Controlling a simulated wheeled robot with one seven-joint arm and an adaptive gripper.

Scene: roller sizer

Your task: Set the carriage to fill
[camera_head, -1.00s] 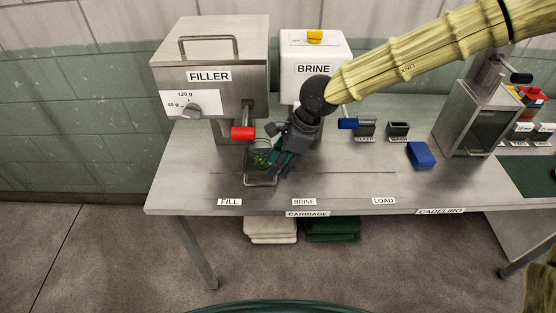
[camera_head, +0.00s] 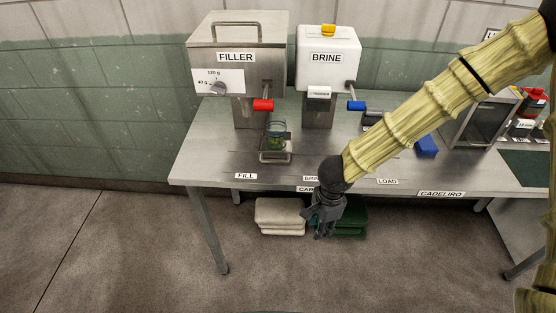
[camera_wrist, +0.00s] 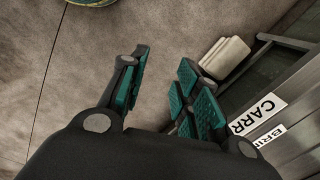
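The carriage (camera_head: 276,157) is a small metal tray on the bench, holding a glass jar (camera_head: 276,137) with green contents. It stands below the right side of the steel filler (camera_head: 236,55), near the red lever (camera_head: 263,105). In the picture it lies between the FILL label (camera_head: 245,176) and the partly hidden BRINE label. My gripper (camera_head: 324,230) is off the bench's front edge, to the right of and lower in the picture than the carriage, apart from it. In the wrist view my gripper (camera_wrist: 163,78) is open, with floor between its fingers.
The white brine tank (camera_head: 328,52) with a blue lever (camera_head: 356,106) stands right of the filler. A blue block (camera_head: 426,146) lies farther right. Folded white cloths (camera_head: 280,214) and green ones (camera_head: 350,218) lie under the bench. Floor in front is open.

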